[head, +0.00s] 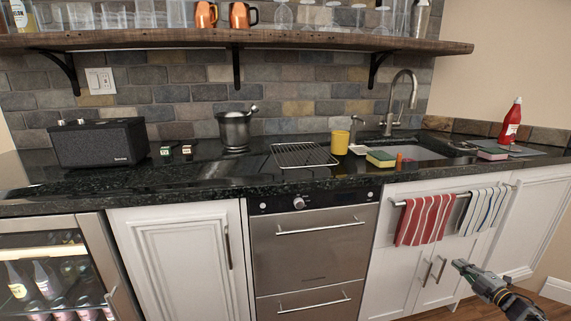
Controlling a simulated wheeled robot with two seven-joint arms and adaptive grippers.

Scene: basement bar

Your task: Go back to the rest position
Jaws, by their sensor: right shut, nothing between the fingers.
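My right gripper (461,264) is at the lower right of the head view, in front of the white sink cabinet doors. Its arm comes in from the bottom right corner. The fingers are shut and hold nothing. The gripper is below the counter's front edge, near the cabinet's bar handles (428,272). It looks apart from them, but the depth gap is hard to judge. My left gripper is out of the picture.
The black stone counter (215,178) runs across the view, holding a black speaker (98,143), a metal ice bucket (234,132), a wire rack (302,156), a yellow cup (340,142) and a red bottle (511,121). Striped towels (422,221) hang just above the gripper. Some floor shows below.

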